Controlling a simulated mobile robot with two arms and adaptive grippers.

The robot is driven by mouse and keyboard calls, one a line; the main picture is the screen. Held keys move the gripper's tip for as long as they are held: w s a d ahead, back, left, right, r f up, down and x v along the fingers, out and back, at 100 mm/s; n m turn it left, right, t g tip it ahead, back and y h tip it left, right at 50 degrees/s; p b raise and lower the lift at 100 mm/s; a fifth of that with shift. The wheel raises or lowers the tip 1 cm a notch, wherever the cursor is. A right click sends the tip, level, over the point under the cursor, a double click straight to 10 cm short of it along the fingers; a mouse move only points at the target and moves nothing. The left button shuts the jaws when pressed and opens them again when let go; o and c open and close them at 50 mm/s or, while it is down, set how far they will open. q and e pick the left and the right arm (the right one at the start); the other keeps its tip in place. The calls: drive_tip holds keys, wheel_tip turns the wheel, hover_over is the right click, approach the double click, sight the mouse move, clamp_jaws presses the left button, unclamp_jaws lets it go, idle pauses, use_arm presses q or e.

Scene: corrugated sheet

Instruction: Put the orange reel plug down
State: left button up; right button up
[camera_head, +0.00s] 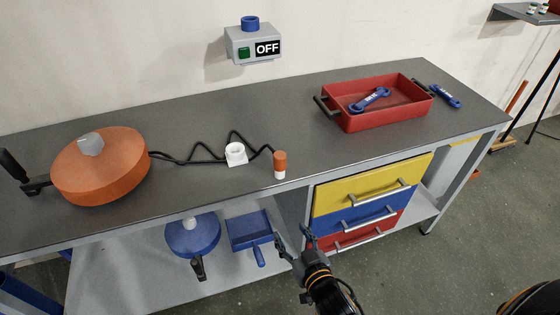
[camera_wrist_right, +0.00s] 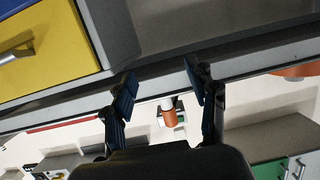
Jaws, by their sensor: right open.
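The orange reel plug (camera_head: 280,160), with an orange upper part and a white lower part, stands upright on the grey workbench near its front edge. A black cable runs zigzag from it to the orange reel (camera_head: 100,168) at the left. My right gripper (camera_head: 291,234) is open and empty, below and in front of the bench edge, apart from the plug. In the right wrist view the plug (camera_wrist_right: 170,112) shows small beyond the spread fingers (camera_wrist_right: 160,72). My left gripper is not in view.
A white socket (camera_head: 236,154) sits left of the plug. A red tray (camera_head: 370,121) holding a blue tool (camera_head: 370,100) stands farther right, with another blue tool (camera_head: 446,96) beside it. Drawers (camera_head: 370,188) are right of my gripper; a blue reel (camera_head: 192,234) and blue dustpan (camera_head: 248,229) lie below.

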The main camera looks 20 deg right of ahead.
sight(282, 161)
wheel_tip(282, 161, up, 14)
drive_tip(key=d+t, duration=0.2)
drive_tip(key=t, duration=0.1)
drive_tip(key=shift+m+h, duration=0.3)
drive_tip(key=shift+h, duration=0.1)
drive_tip(key=w, duration=0.2)
drive_tip(key=w+p, duration=0.1)
drive_tip(key=w, duration=0.5)
drive_tip(key=shift+a+r+p, duration=0.2)
drive_tip(key=shift+a+p, duration=0.1)
drive_tip(key=shift+a, duration=0.1)
drive_tip(key=w+p, duration=0.1)
drive_tip(key=w, duration=0.4)
drive_tip(key=shift+w, duration=0.7)
drive_tip(key=shift+s, duration=0.1)
clamp_jaws()
